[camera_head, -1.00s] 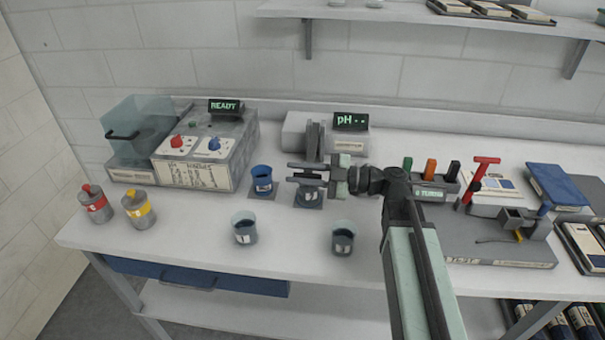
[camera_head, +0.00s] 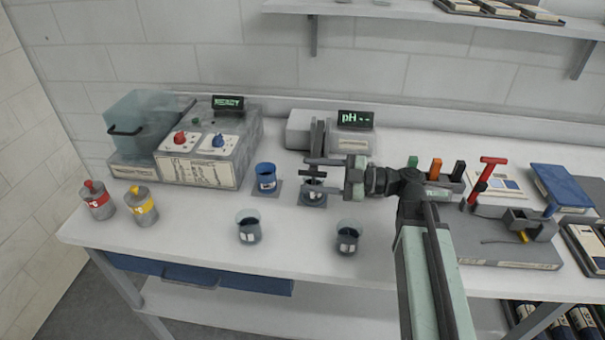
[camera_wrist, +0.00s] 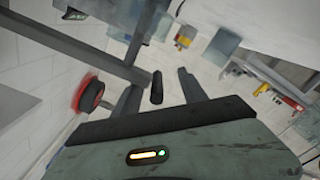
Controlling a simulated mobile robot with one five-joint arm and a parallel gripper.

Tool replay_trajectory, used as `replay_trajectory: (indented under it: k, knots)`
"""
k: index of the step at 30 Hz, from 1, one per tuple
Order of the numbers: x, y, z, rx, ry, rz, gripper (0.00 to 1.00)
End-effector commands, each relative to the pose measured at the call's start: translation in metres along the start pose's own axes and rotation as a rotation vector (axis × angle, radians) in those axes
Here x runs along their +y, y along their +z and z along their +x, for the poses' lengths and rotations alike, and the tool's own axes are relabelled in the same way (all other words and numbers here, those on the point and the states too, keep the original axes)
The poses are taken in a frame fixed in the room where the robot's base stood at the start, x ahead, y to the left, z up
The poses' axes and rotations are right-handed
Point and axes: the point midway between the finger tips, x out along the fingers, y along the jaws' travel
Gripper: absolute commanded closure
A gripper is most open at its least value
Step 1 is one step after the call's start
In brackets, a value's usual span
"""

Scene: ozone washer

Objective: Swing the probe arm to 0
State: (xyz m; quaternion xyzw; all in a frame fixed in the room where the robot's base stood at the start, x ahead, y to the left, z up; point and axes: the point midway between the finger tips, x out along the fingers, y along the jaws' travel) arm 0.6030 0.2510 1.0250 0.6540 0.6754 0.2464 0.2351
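The pH meter (camera_head: 352,142) stands at the back of the bench, its display reading "pH" and dashes. Beside it is a grey upright post (camera_head: 318,138). A dark short bar (camera_head: 312,173), seemingly the probe arm's handle, shows between my fingers in front of the post. My gripper (camera_head: 308,175) points left and is open around it. In the wrist view a grey arm bar (camera_wrist: 75,45) runs in from the left and ends near a small dark cylinder (camera_wrist: 156,87) between my fingers, with gaps on both sides. No angle scale is readable.
A beaker in a dark holder (camera_head: 312,192) sits below my gripper, a blue cup (camera_head: 266,178) to its left. Two clear beakers (camera_head: 249,228) (camera_head: 348,238) stand nearer the front edge. The "READY" machine (camera_head: 215,155) is at left, coloured handles (camera_head: 437,168) at right.

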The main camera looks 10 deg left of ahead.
Motion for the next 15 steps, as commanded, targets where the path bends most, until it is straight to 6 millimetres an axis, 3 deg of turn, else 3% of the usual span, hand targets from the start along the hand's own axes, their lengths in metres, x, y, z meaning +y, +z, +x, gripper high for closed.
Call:
replay_trajectory:
  k: [1,6,15]
  knots:
    - [0.000,0.002,-0.016,-0.013,0.006,0.001,0.64]
    - [-0.001,-0.002,-0.042,-0.006,0.006,-0.001,0.64]
    - [-0.002,-0.005,-0.048,0.001,0.004,-0.003,0.64]
